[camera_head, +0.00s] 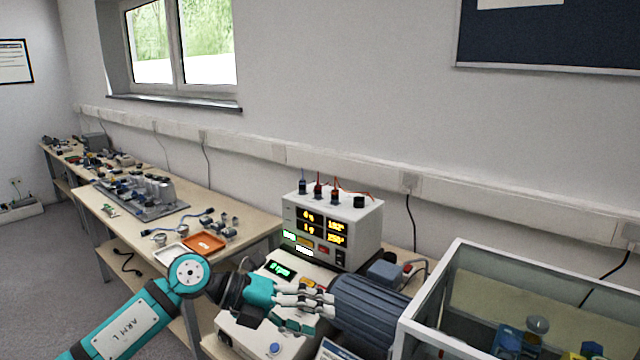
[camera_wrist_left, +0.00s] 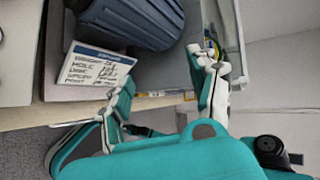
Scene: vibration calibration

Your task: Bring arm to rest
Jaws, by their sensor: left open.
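The motor (camera_wrist_left: 135,20) is above the fingers there, next to a white card with handwriting (camera_wrist_left: 92,70). My right gripper is not in view.
A white meter box (camera_head: 335,225) with lit yellow digits stands behind the console. A clear-walled case (camera_head: 470,280) stands close on the right. The bench (camera_head: 175,180) on the left holds an orange tray (camera_head: 204,243) and small parts. Open floor (camera_head: 50,260) lies at far left.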

